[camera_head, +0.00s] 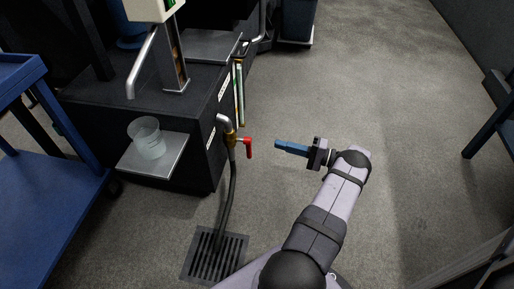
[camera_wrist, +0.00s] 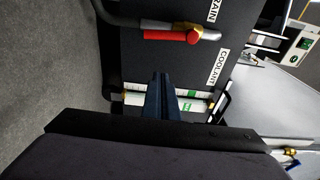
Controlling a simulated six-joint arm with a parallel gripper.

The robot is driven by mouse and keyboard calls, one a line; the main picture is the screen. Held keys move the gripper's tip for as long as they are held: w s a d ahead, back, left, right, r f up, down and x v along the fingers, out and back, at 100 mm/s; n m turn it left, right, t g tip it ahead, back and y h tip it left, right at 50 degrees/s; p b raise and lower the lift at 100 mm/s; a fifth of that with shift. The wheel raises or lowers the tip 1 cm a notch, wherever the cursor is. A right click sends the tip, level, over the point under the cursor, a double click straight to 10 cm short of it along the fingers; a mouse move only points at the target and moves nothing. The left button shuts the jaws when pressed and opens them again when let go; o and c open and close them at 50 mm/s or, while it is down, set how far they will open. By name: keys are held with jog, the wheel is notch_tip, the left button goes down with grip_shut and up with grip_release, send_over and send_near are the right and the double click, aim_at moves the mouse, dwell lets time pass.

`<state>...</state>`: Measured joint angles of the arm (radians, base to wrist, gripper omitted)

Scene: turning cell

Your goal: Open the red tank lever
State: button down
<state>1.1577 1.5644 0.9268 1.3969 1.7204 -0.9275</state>
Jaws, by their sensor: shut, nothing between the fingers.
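The red tank lever (camera_head: 248,147) sits on a brass valve (camera_head: 231,137) at the side of the dark tank, and its end points down in the head view. The red lever also shows in the wrist view (camera_wrist: 172,36), lying across near the top, by the "DRAIN" label. My gripper (camera_head: 278,146) has blue fingers that are shut and empty. It is to the right of the lever, apart from it, pointing left toward it. In the wrist view my fingers (camera_wrist: 161,78) point up at the tank face, below the lever.
A hose (camera_head: 230,190) runs from the valve to a floor drain grate (camera_head: 214,256). A clear cup (camera_head: 147,140) stands on a small shelf (camera_head: 176,160) on the tank. A blue cart (camera_head: 50,190) is at the left. The floor right of my arm is clear.

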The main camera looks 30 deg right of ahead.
aim_at(248, 149)
jog(key=shift+n, duration=0.6)
jog(key=shift+a, duration=0.1)
jog(key=w+a+b, duration=0.4)
jog(key=a, duration=0.4)
jog(key=shift+w+f+b, duration=0.15)
jog(key=shift+w+b, duration=0.15)
jog(key=shift+b, duration=0.05)
jog(key=shift+a, duration=0.1)
